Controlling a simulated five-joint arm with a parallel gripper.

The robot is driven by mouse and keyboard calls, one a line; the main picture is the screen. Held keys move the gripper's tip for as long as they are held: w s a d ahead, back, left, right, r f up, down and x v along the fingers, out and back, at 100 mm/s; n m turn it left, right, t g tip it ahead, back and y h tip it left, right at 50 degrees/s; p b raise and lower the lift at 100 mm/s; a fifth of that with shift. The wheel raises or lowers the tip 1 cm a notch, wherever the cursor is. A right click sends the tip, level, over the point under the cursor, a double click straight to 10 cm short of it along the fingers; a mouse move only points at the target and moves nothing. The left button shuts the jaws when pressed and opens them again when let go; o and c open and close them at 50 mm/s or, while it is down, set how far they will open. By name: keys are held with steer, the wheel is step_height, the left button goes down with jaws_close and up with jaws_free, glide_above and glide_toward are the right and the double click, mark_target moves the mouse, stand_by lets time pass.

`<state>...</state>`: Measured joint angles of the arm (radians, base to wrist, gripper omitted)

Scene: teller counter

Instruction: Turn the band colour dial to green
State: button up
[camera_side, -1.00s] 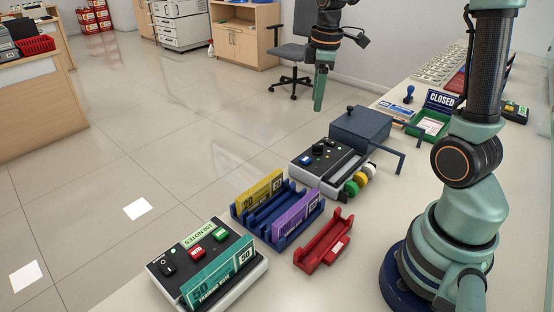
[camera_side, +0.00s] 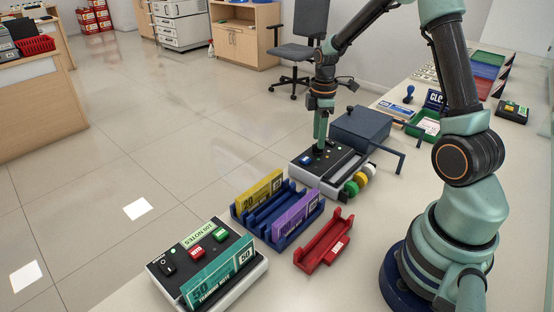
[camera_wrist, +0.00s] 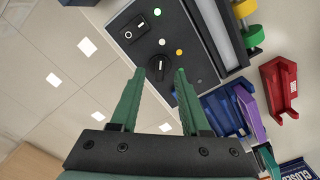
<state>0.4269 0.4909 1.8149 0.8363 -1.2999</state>
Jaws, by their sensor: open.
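The banding machine (camera_side: 322,178) has a dark top panel and pale sides. In the wrist view its black round dial (camera_wrist: 157,69) has a pale pointer mark, roughly toward the white dot (camera_wrist: 161,42). In the side view my gripper (camera_side: 319,151) points down at the panel and hides the dial.
A rocker switch (camera_wrist: 137,27) is on the same panel. Green, yellow and white band rolls (camera_side: 359,181) are at the machine's side. A dark grey box (camera_side: 361,131) with a handle stands behind. A blue note rack (camera_side: 270,222), red tray (camera_side: 321,245) and note counter (camera_side: 207,255) are in front.

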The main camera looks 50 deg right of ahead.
steer(key=shift+f, duration=1)
jaws_close()
